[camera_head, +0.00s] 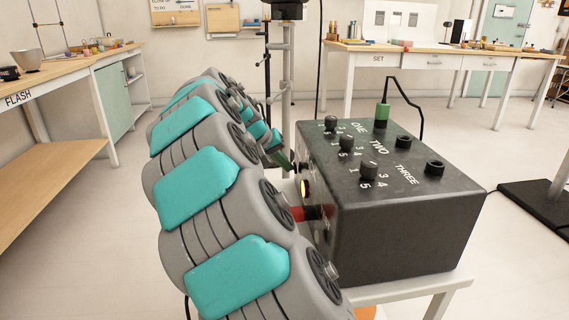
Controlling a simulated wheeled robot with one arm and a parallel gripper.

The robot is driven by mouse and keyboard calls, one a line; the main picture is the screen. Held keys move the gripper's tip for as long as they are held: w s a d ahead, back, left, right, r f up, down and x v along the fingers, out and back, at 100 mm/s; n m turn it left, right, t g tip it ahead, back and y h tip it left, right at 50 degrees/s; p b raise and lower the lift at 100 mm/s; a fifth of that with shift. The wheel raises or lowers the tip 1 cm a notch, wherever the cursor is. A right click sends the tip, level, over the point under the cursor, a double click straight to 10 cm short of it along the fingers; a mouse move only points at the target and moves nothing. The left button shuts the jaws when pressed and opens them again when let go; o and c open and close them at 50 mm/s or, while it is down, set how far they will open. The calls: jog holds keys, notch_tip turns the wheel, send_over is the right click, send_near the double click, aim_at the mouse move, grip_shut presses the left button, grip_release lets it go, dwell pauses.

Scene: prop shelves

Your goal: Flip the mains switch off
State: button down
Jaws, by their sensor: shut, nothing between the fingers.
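A dark grey control box (405,225) stands on a white stand in the centre right of the head view. Its left face is steeply angled and partly behind my arm. An amber lamp (306,189) glows on that face, with a red part (304,213) below it. I cannot make out which part there is the mains switch or its position. My gripper (289,165) is small and partly hidden at the far end of my arm, close to the upper part of that face. It is shut and empty; whether it touches anything is unclear.
The box top has several black knobs, sockets and a green plug (382,113) with a black cable. A wooden bench (60,77) stands left, and a table marked SET (455,54) stands behind. A dark base plate (535,208) lies right. Open floor lies between them.

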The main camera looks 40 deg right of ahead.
jog(key=shift+s+d+r, duration=0.1)
jog(key=shift+d+r, duration=0.05)
jog(key=shift+d+r+p, duration=0.1)
jog(key=shift+r+p, duration=0.4)
jog(key=shift+r, duration=0.25)
jog(key=w+a+f+v, duration=0.1)
jog(key=v, duration=1.1)
jog(key=shift+w+a+r, duration=0.2)
jog(key=shift+w+a, duration=0.05)
jog(key=shift+w, duration=0.15)
